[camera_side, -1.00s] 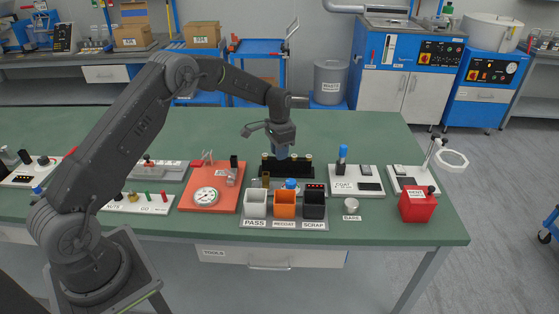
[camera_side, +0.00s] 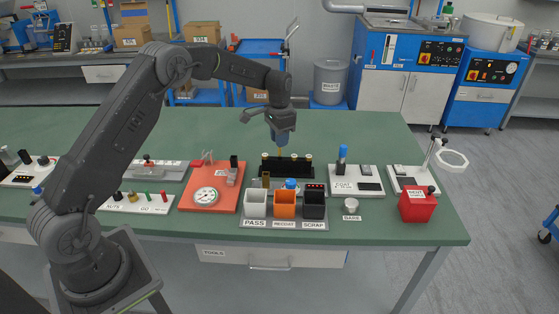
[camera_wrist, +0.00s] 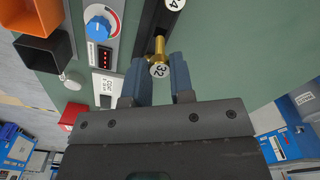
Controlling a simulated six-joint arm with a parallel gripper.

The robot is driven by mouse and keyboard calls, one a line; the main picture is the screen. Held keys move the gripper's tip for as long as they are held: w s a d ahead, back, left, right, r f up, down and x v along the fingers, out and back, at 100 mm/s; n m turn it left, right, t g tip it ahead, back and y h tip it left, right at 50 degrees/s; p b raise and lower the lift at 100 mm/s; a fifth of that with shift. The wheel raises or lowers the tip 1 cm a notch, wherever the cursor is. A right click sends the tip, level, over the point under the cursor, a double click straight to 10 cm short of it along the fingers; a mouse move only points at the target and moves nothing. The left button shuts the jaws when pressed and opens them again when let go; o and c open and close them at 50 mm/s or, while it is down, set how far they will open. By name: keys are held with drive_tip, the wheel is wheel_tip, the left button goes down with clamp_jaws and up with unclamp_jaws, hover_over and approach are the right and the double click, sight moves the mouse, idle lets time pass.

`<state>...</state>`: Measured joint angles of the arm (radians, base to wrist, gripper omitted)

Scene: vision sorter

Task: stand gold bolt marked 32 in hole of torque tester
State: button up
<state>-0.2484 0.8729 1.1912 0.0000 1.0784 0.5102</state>
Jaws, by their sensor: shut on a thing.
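My gripper (camera_side: 282,141) is shut on the gold bolt (camera_wrist: 158,52), whose round white head label reads 32. The bolt shows as a thin gold piece (camera_side: 280,150) below the fingers in the side view, upright above the black rack. A device with a blue knob (camera_wrist: 100,24) and a red display shows in the wrist view; its knob also shows behind the bins in the side view (camera_side: 291,184). An orange plate (camera_side: 226,206) carries a round dial gauge (camera_side: 206,196). I cannot tell which one is the torque tester, and no hole is clearly visible.
The black rack (camera_side: 292,174) holds several other bolts. White, orange and black bins (camera_side: 284,205) stand in front of it. A coat station (camera_side: 343,187) and a red box (camera_side: 418,206) lie to the right. The green table behind the rack is clear.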

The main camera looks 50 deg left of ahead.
drive_tip(key=shift+r, duration=0.45)
drive_tip(key=shift+s+a+r, duration=0.1)
drive_tip(key=shift+a, duration=0.15)
drive_tip(key=s+a+r, duration=0.5)
drive_tip(key=s+a, duration=0.4)
drive_tip(key=s, duration=0.1)
drive_tip(key=shift+s+f, duration=0.15)
drive_tip(key=shift+f, duration=1.25)
drive_tip(key=shift+s+f, duration=0.15)
drive_tip(key=shift+f, duration=1.25)
drive_tip(key=shift+f, duration=1.8)
